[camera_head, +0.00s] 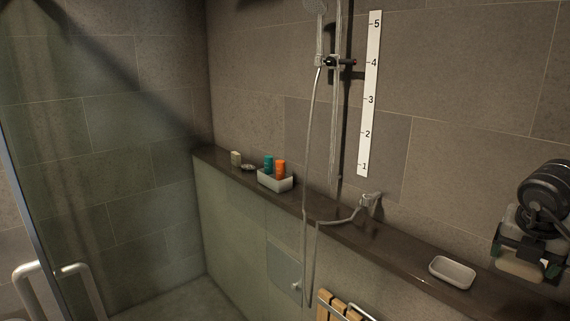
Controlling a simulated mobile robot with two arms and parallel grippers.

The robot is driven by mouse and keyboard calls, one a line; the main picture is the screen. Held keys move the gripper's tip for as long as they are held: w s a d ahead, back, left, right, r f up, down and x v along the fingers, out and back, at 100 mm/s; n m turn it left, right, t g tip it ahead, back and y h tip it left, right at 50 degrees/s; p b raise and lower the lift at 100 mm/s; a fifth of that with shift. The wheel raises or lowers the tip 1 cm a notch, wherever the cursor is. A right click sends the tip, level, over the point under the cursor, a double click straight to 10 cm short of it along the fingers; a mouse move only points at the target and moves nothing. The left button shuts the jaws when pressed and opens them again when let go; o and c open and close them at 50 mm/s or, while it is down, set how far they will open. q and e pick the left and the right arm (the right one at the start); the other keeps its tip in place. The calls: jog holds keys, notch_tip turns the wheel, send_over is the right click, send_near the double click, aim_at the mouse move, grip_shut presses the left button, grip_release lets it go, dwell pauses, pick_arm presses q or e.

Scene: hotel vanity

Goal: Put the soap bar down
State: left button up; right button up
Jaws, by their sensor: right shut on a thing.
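My right gripper (530,252) comes in at the right edge, over the right end of the dark ledge. It is shut on a pale beige soap bar (521,267), which shows below and between the fingers. A white soap dish (452,272) sits on the ledge to the left of the gripper, and its hollow looks empty. The soap bar is apart from the dish in the picture. Whether the soap touches the ledge I cannot tell. My left gripper is not in view.
The narrow ledge (390,247) runs along the tiled wall. A white tray (275,182) with teal and orange bottles stands farther left, near a small beige item (236,158). A tap (368,203), shower hose (308,190) and wooden slatted piece (333,306) are nearby. A glass panel stands left.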

aim_at(511, 270)
jog(key=shift+s+a+f+n+y, duration=0.15)
jog(key=shift+s+a+n, duration=0.3)
jog(key=shift+a, duration=0.2)
jog(key=shift+s+a+f+n+y, duration=0.15)
jog(key=shift+s+a+n, duration=0.2)
jog(key=shift+a+n, duration=0.25)
jog(key=shift+a+f+n+t+y, duration=0.35)
jog(key=shift+f+n, duration=0.25)
jog(key=shift+n, duration=0.25)
jog(key=a+f+n+g+y, duration=0.2)
jog(key=a+f+n+y, duration=0.6)
jog(key=n, duration=1)
jog(key=s+a+f+n+g+h, duration=0.65)
jog(key=s+a+f+n, duration=0.45)
jog(key=n, duration=1.1)
pick_arm(q)
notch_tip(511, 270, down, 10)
jog(key=b, duration=1)
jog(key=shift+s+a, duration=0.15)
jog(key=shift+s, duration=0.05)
pick_arm(e)
notch_tip(511, 270, down, 10)
jog(key=a+n, duration=0.1)
jog(key=shift+s+a+r, duration=0.15)
jog(key=shift+r, duration=0.1)
